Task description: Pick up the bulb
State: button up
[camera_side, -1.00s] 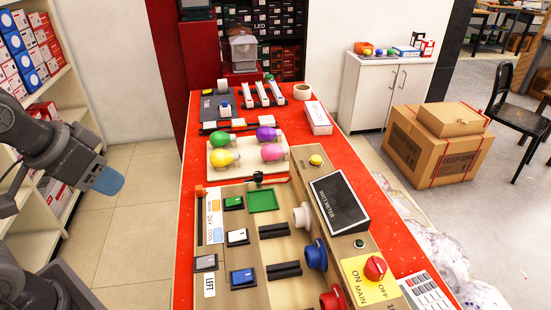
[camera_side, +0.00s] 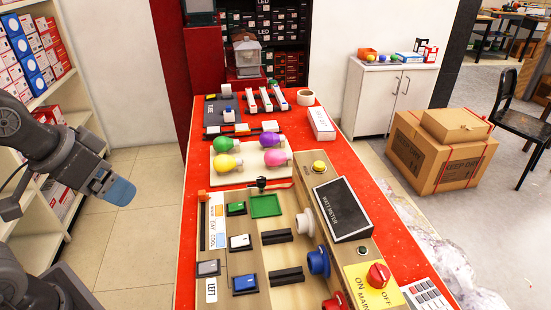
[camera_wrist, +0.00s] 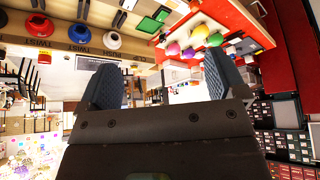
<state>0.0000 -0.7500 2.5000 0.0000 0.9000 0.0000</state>
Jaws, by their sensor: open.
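Several bulbs stand on a cream tray (camera_side: 195,180) on the red bench: a green bulb (camera_side: 223,144), a purple bulb (camera_side: 270,139), a yellow bulb (camera_side: 225,162) and a pink bulb (camera_side: 277,157). Coloured bulbs also show small at the upper right of the wrist view, the yellow one (camera_wrist: 200,35) among them. My gripper (camera_side: 119,190), with blue fingertips, is in the air left of the bench, well apart from the bulbs. In the wrist view my gripper (camera_wrist: 163,82) is open, with nothing between its fingers.
A panel with switches, coloured knobs and a watt meter (camera_side: 341,208) fills the near part of the bench. Behind the tray are white holders (camera_side: 265,98), a tape roll (camera_side: 306,97) and a white box (camera_side: 321,123). Shelves (camera_side: 40,75) stand at the left behind my arm.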

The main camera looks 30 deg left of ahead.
jog(key=w+r+m+y, duration=0.1)
jog(key=w+r+m, duration=0.25)
jog(key=w, duration=0.85)
jog(key=m+g+y, duration=0.1)
jog(key=m+y, duration=0.2)
jog(key=m, duration=0.3)
send_over(272, 154)
jog(key=s+d, duration=0.5)
notch_tip(272, 154, down, 16)
jog(key=shift+n, duration=0.25)
jog(key=x, duration=1.4)
jog(key=shift+a+r, duration=0.1)
jog(key=shift+a, duration=0.3)
jog(key=c, duration=1)
